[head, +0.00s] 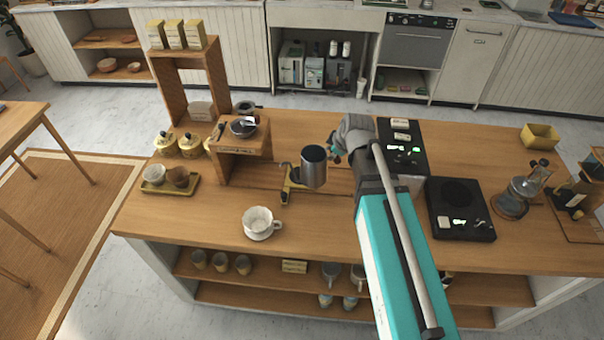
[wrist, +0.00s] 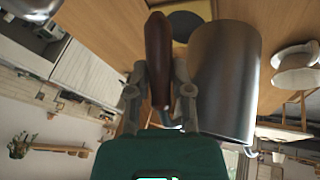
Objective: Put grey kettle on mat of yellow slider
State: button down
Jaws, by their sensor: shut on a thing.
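The grey kettle (head: 313,167) is a metal cylinder, held in the air above the wooden counter. In the wrist view the kettle (wrist: 225,80) fills the right side, and its dark brown handle (wrist: 158,50) is between my fingers. My gripper (head: 338,152) is to the right of the kettle body and shut on the handle; the fingers (wrist: 158,100) also show in the wrist view. The yellow slider (head: 286,192) is on the counter, just left of and below the kettle in the head view. The kettle partly hides it, and I cannot make out its mat.
A wooden stand (head: 229,165) with a dark bowl is left of the slider. A white dripper cup (head: 259,222) stands in front. A yellow tray with cups (head: 169,187) is at left. Black appliances (head: 460,208) stand right of my arm.

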jog(key=s+a+r+n+g+y+p, duration=0.1)
jog(key=a+r+n+g+p, duration=0.3)
jog(key=n, duration=0.7)
jog(key=shift+s+a+r+g+y, duration=0.35)
jog(key=shift+a+r+g+y, duration=0.15)
jog(key=shift+y, duration=0.3)
jog(key=w+a+f+b, duration=0.5)
jog(key=w+f+b, duration=0.3)
jog(key=w, duration=0.4)
jog(key=shift+w+f+b, duration=0.2)
jog(key=shift+f+b, duration=0.1)
jog(key=shift+f, duration=0.25)
jog(key=shift+f, duration=0.15)
